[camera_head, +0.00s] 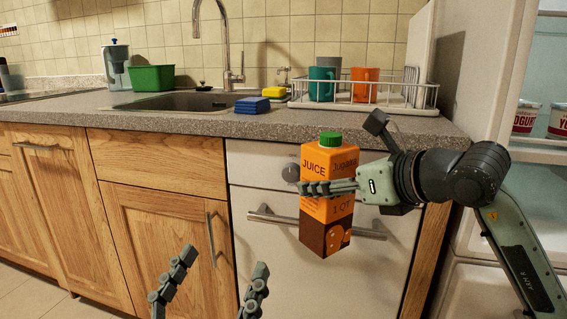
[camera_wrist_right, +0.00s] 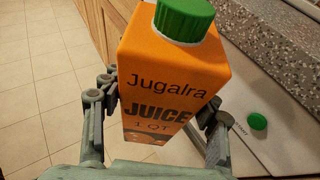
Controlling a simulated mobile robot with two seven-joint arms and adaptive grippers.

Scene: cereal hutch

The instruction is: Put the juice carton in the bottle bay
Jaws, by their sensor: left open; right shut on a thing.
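The juice carton (camera_head: 329,212) is orange and brown with a green cap. It hangs upright in the air in front of the white dishwasher-like front below the counter. My right gripper (camera_head: 329,187) is shut on the carton around its middle. In the right wrist view the carton (camera_wrist_right: 165,75) fills the centre, with a finger of my right gripper (camera_wrist_right: 160,108) on each side. My left gripper (camera_head: 213,285) is open and empty at the bottom of the head view. The bottle bay is not clearly in view.
An open fridge (camera_head: 545,190) stands at the right, with yogurt tubs (camera_head: 525,117) on a shelf. The counter (camera_head: 200,122) holds a sink, sponges (camera_head: 252,105) and a dish rack (camera_head: 395,106) with mugs. A round green thing (camera_wrist_right: 257,121) shows in the wrist view.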

